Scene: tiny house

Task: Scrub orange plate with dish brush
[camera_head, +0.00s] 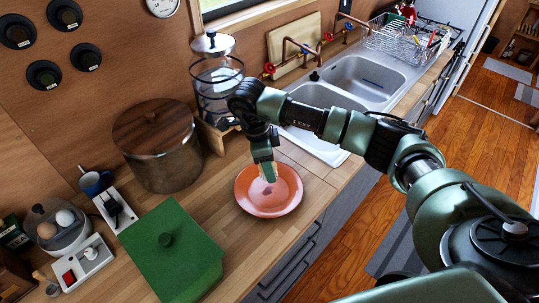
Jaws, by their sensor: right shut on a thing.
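The orange plate (284,203) lies on the wooden counter near its front edge, and its inside shows a darker patch. My right gripper (267,172) points down over the plate's far part. It is shut on a small pale thing, probably the dish brush, mostly hidden by the fingers. I cannot tell whether the brush touches the plate. My left gripper is not in view.
A wood-lidded pot (160,160) and a glass dispenser (212,75) stand behind. The double sink (365,80) and dish rack (405,42) are at the back right. Bare counter surrounds the plate.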

